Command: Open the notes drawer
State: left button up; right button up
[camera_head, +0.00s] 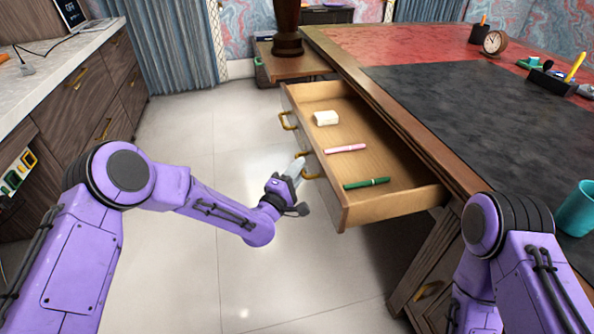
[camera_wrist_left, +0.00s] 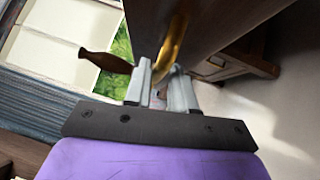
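The wooden notes drawer (camera_head: 401,203) stands pulled far out from the desk. Inside it lie a small cream block (camera_head: 326,118), a pink pen (camera_head: 345,148) and a green pen (camera_head: 367,183). Its front has two brass handles; the nearer one (camera_head: 309,166) is at the fingertips of my left gripper (camera_head: 297,167). In the left wrist view the brass handle (camera_wrist_left: 174,48) passes between the two grey fingers of the left gripper (camera_wrist_left: 162,72), which look closed on it. My right gripper is out of the head view; only its arm shows.
The desk top (camera_head: 455,95) carries a clock (camera_head: 495,42), a teal cup (camera_head: 577,208) and a black organiser (camera_head: 553,82). A cabinet with a pale counter (camera_head: 60,55) stands at left. The tiled floor between is clear.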

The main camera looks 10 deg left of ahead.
pick_arm(q)
jog(key=shift+o, duration=0.6)
jog(key=v, duration=1)
jog(key=shift+s, duration=0.25)
jog(key=shift+a, duration=0.15)
